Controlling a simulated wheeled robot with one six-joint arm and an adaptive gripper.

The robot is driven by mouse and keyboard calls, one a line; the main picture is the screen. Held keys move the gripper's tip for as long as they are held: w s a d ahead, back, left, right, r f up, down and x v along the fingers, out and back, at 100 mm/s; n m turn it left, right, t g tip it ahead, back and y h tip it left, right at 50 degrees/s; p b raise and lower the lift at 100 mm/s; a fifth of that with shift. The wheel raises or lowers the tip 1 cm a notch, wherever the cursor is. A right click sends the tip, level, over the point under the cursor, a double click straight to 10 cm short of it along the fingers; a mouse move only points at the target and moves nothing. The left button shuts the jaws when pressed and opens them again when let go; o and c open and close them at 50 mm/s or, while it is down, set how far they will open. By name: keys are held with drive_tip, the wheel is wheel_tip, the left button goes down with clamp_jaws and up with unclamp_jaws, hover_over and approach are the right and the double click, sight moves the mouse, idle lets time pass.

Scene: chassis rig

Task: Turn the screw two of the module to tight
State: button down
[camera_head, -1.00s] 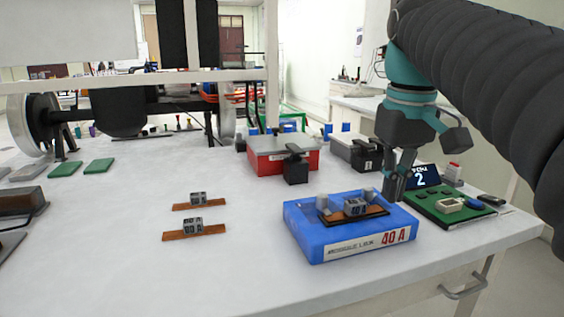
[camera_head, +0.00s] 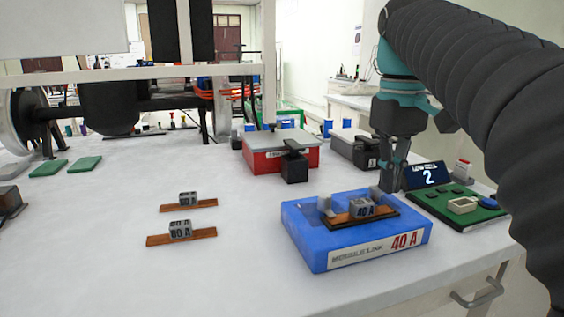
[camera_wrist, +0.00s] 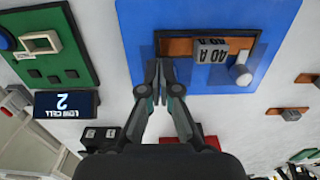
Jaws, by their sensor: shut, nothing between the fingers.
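The blue module (camera_head: 310,240), labelled 40 A, lies on the bench and carries a fuse link (camera_head: 363,208) on an orange strip. A grey screw post (camera_head: 325,203) stands at the link's left end in the head view; it also shows in the wrist view (camera_wrist: 242,75). A second grey post (camera_head: 377,192) stands at the link's right end, close to my fingers; the fingers seem to hide it in the wrist view. My gripper (camera_head: 390,188) points down at the module's back right. Its fingertips meet in the wrist view (camera_wrist: 160,64), shut and empty. Contact with the post cannot be told.
A green board (camera_head: 485,213) and a display reading 2 (camera_head: 427,175) stand to the right of the module. A red box (camera_head: 263,160) with a black block (camera_head: 294,168) lies behind. Two loose links (camera_head: 181,230) (camera_head: 188,200) lie left. The bench between them and the module is clear.

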drive_tip(key=shift+d+f, duration=0.1)
drive_tip(key=shift+f, duration=0.55)
drive_tip(key=shift+a+r, duration=0.2)
drive_tip(key=shift+r, duration=0.05)
drive_tip(key=shift+s+a+p, duration=0.3)
drive_tip(key=shift+a+p, duration=0.25)
drive_tip(key=shift+p, duration=0.7)
drive_tip(key=shift+a+f, duration=0.1)
drive_tip(key=shift+a, duration=0.2)
drive_tip(key=shift+s, duration=0.15)
idle(0.4)
drive_tip(key=shift+s, duration=0.2)
drive_tip(key=shift+r, duration=3)
